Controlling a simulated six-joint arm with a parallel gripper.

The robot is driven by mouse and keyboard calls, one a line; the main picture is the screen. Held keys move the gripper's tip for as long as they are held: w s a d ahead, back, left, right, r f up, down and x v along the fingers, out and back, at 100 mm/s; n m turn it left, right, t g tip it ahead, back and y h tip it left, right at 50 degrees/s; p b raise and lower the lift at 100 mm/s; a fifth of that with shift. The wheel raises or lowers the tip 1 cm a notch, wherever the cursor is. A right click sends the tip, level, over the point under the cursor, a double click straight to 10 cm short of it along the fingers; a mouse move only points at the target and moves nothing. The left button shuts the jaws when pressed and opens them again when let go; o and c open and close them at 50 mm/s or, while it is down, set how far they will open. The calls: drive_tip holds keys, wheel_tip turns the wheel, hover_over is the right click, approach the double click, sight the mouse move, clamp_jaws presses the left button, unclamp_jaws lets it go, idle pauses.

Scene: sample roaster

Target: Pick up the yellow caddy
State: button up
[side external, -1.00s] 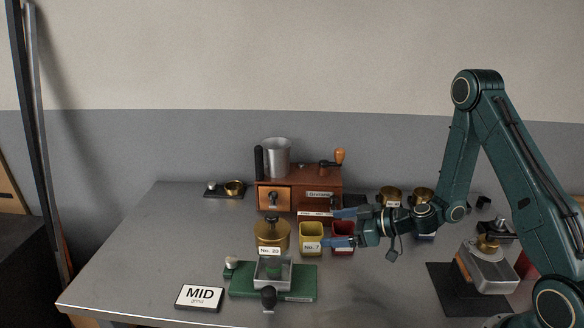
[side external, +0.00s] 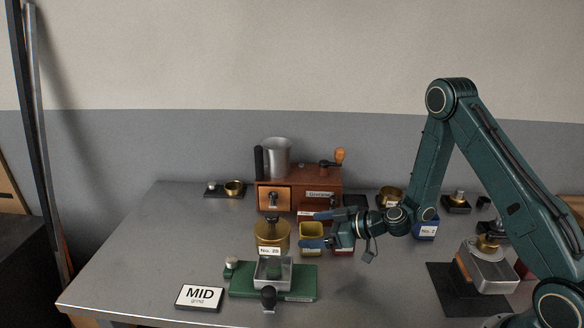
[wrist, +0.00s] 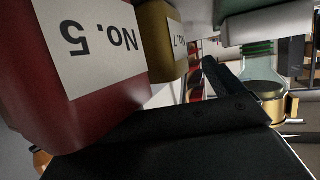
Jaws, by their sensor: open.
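The yellow caddy (side external: 311,231) stands upright on the table in front of the wooden grinder. In the wrist view the yellow caddy (wrist: 157,45) shows a white label with a 7. My gripper (side external: 314,230) is open and empty. Its two blue-tipped fingers point left, one towards the back and one towards the front of the caddy, which shows between them in the side view.
The red caddy No. 5 (wrist: 95,70) stands close to the right of the yellow one, mostly behind my gripper in the side view. A brass canister (side external: 271,237) stands close on the left. The grinder (side external: 316,187) is behind; a green-based scale (side external: 305,284) is in front.

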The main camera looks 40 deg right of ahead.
drive_tip(key=shift+c, duration=0.4)
drive_tip(key=c, duration=1.4)
drive_tip(key=shift+r, duration=0.2)
wheel_tip(320, 180, up, 20)
drive_tip(key=shift+f, duration=0.15)
idle(0.6)
drive_tip(key=shift+s+d+f+m+t+h, duration=0.15)
drive_tip(key=shift+s+f+m+h, duration=0.2)
drive_tip(key=shift+f, duration=0.6)
drive_tip(key=shift+s+d+f+m+t+h, duration=0.2)
drive_tip(key=shift+s+f+m+h, duration=0.15)
drive_tip(key=shift+f, duration=0.55)
drive_tip(key=shift+s+d+f+m+t+h, duration=0.15)
drive_tip(key=shift+s+f+m+h, duration=0.2)
drive_tip(key=shift+f, duration=0.6)
